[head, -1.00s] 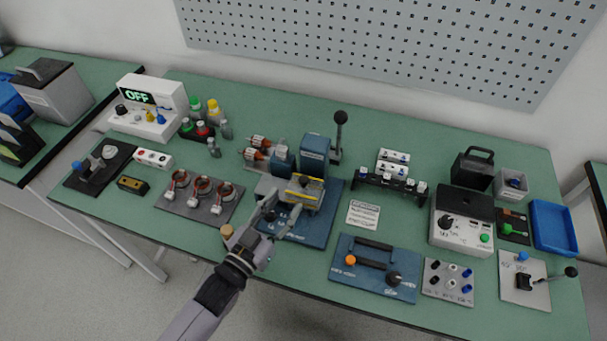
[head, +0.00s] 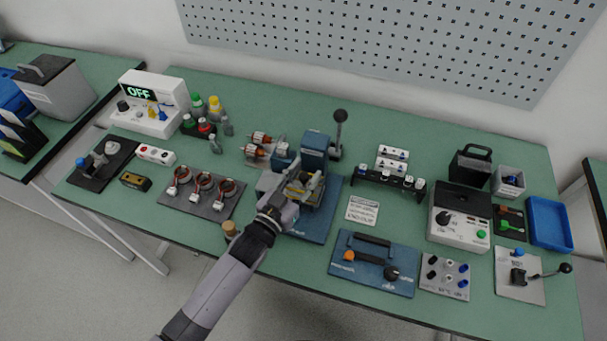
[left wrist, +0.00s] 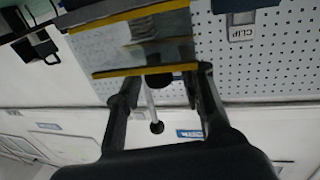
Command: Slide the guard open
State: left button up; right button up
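The guard is a clear panel with yellow edges on the blue press (head: 315,150) at the middle of the table. In the head view the guard (head: 308,183) is partly hidden by my left gripper (head: 296,190), which is at its front. My right gripper is not in view.
A plate with several copper-wound rings (head: 200,188) lies left, and a blue plate with a dark handle (head: 373,262) lies front right. A white label card (head: 362,210) lies between.

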pick_arm(q)
grip_shut()
dwell(0.6)
